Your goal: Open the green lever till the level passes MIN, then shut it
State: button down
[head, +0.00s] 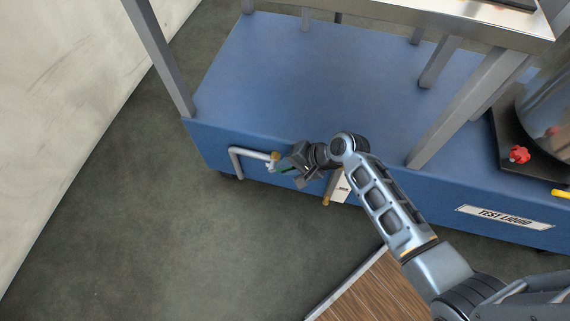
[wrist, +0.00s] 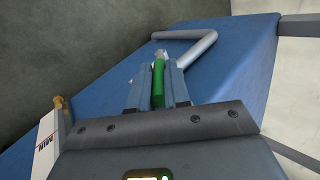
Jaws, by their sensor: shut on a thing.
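The green lever (wrist: 158,84) shows between the two fingers of my gripper (wrist: 159,75) in the wrist view, and the gripper is shut on it. In the head view my gripper (head: 296,164) is at the front face of the blue cabinet, with a bit of the green lever (head: 287,170) showing beside it. The lever sits by the end of a bent grey pipe (head: 240,152). A white gauge plate (head: 341,189) is just right of my gripper, partly hidden by my arm. In the wrist view the plate (wrist: 46,145) reads MIN. The liquid level cannot be made out.
The blue cabinet (head: 270,70) carries grey posts and a metal-edged top. At right are a red knob (head: 519,154), a clear vessel (head: 545,110) and a TEST LIQUID label (head: 505,217). A wooden surface (head: 380,290) lies at the front. The floor at left is clear.

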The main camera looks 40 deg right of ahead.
dwell(0.4)
jog(key=c, duration=1.1)
grip_release()
jog(key=p+v, duration=0.2)
jog(key=v, duration=0.5)
jog(key=shift+s+d+r, duration=0.2)
jog(key=shift+s+r, duration=0.05)
